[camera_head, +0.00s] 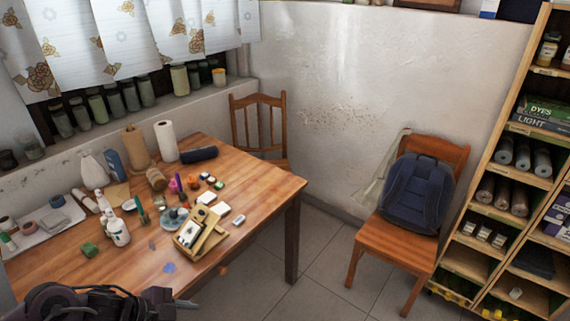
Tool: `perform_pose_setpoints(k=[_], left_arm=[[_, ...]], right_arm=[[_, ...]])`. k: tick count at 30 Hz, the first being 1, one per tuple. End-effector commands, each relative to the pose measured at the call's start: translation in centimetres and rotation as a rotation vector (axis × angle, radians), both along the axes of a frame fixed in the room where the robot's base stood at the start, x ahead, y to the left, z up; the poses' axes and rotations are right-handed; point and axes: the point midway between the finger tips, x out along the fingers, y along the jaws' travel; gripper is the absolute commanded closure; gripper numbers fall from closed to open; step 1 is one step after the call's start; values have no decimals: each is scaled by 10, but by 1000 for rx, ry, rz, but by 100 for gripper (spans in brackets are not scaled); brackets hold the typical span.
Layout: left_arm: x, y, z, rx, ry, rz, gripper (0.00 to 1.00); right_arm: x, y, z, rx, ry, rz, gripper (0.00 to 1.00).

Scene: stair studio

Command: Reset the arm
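My dark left arm comes in at the bottom left corner, over the near edge of the wooden table (262,186). Its end, my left gripper (160,300), is small and dark at the bottom edge. I cannot make out whether its fingers are apart or together. No held thing can be seen there. My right arm and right gripper are out of view.
The table holds bottles (119,232), a paper roll (165,141) and a wooden box (203,232). A chair (260,122) stands behind it. Another chair (376,243) bears a blue backpack (417,193). Shelves (485,211) stand right. The tiled floor (318,248) between is clear.

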Motion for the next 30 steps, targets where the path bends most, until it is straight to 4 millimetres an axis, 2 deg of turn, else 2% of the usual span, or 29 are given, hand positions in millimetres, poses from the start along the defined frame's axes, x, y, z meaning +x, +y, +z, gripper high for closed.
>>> perform_pose_setpoints(k=[5, 11, 14, 17, 20, 23, 25, 27, 29, 30], left_arm=[[18, 10, -20, -36, -1, 92, 59], [38, 26, -53, -76, 2, 223, 59], [47, 39, -81, -95, 11, 317, 59], [51, 54, -116, -110, 28, 429, 59], [47, 70, -164, -117, 62, 559, 59], [26, 86, -226, -104, 118, 711, 59], [1, 93, -273, -84, 169, 816, 59], [-31, 95, -316, -51, 226, 908, 59], [-63, 94, -350, -19, 276, 974, 59], [-86, 91, -370, 4, 312, 1015, 59]], right_arm=[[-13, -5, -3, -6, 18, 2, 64], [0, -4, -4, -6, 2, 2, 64], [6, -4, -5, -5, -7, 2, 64], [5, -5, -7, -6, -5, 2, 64], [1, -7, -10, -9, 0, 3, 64], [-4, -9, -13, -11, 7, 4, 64], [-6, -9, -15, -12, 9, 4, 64], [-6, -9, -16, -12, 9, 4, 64], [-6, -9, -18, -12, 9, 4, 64], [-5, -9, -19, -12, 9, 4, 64]])
